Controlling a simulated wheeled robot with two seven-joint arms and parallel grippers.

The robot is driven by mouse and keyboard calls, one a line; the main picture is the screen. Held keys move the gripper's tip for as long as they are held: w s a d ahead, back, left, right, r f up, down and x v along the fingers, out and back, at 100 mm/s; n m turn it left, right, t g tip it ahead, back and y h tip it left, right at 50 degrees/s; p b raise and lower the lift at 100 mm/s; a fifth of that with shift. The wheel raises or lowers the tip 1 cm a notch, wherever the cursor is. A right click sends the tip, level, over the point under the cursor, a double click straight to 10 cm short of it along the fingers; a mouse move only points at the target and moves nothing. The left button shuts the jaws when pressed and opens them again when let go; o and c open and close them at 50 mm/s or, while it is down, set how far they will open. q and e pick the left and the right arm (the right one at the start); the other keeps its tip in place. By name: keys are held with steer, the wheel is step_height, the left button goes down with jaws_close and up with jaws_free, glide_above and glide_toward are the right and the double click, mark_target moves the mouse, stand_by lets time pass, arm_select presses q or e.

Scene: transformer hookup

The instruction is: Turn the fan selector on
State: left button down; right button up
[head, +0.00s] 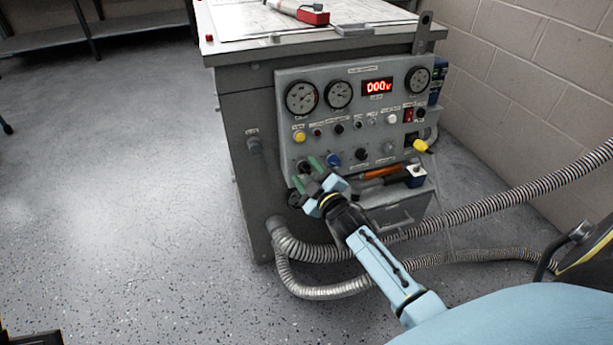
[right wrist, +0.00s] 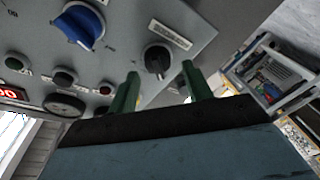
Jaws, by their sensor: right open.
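The grey control panel (head: 345,115) is on the front of the transformer cabinet. A black rotary knob (right wrist: 157,60) with an unreadable label is in the right wrist view, at the panel's lower left corner; I take it for the fan selector. Its pointer mark is roughly in line with the fingers. My right gripper (head: 304,170) is open at that corner and largely hides the knob in the head view. In the right wrist view its green fingers (right wrist: 160,72) lie on either side of the knob; I cannot tell whether they touch it. My left gripper is not in view.
A blue knob (head: 333,159) is close beside the right gripper. Other knobs, gauges and a red display (head: 377,87) fill the panel. An orange-handled tool (head: 380,172) lies below. Ribbed hoses (head: 470,210) run right from the cabinet. The floor at left is clear.

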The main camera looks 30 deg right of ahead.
steer(key=shift+w, duration=0.2)
steer(key=c, duration=1)
steer(key=shift+o, duration=0.2)
